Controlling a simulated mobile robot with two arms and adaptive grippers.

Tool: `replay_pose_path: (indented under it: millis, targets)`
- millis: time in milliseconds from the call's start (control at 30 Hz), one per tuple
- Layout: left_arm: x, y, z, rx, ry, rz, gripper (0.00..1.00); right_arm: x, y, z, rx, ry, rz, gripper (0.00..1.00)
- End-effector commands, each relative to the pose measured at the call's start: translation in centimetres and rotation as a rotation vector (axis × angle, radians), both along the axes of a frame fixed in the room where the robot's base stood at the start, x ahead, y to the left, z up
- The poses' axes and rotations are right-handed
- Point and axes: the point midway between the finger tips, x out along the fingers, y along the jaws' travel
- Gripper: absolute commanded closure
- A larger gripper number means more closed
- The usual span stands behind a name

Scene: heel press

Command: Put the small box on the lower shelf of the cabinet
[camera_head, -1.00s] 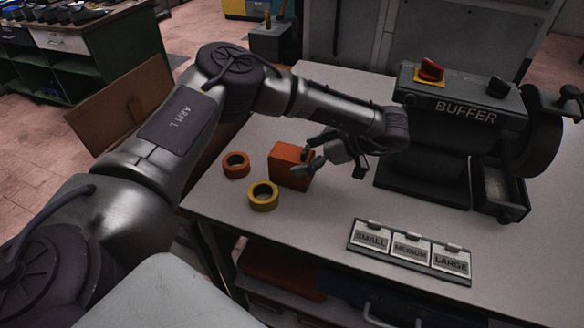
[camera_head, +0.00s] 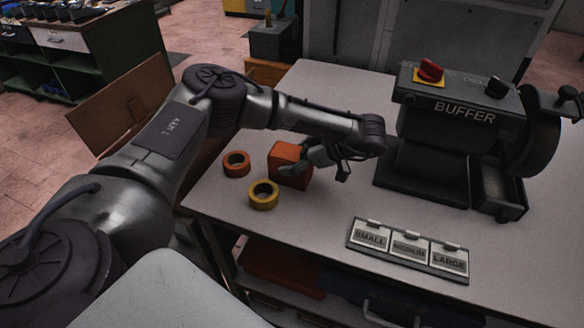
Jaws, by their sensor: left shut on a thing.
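The small orange box (camera_head: 284,162) stands upright on the grey table, behind a yellow tape roll. My left gripper (camera_head: 303,160) reaches it from the right and is shut on it, with its fingers at the box's right side. The box appears to rest on the tabletop still. A green cabinet (camera_head: 92,58) with a white drawer and open shelves stands on the floor at the upper left; its lower shelf is mostly in shadow. My right gripper is out of view.
An orange tape roll (camera_head: 236,158) and a yellow tape roll (camera_head: 263,203) lie left of the box. The buffer machine (camera_head: 462,120) stands at the right. A size-label tray (camera_head: 356,249) lies near the table's front edge. A brown board (camera_head: 110,108) leans left of the table.

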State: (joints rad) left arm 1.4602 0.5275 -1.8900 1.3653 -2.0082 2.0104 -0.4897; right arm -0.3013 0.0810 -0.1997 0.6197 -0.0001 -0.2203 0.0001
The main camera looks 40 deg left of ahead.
Motion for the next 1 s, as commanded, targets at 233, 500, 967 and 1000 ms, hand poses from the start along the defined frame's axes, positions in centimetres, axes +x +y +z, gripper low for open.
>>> replay_pose_path:
  millis: [233,500,967,1000]
  targets:
    - [-0.1,0.0,-0.1,0.0,0.003,0.0,0.63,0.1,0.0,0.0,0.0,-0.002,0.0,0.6]
    - [0.0,0.0,1.3,0.001,0.0,-0.001,0.65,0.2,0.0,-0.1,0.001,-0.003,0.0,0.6]
    - [0.2,-2.0,5.2,0.002,-0.001,-0.004,0.66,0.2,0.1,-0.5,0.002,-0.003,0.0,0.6]
    - [0.2,-2.4,5.5,0.002,-0.001,-0.003,0.66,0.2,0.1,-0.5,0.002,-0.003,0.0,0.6]
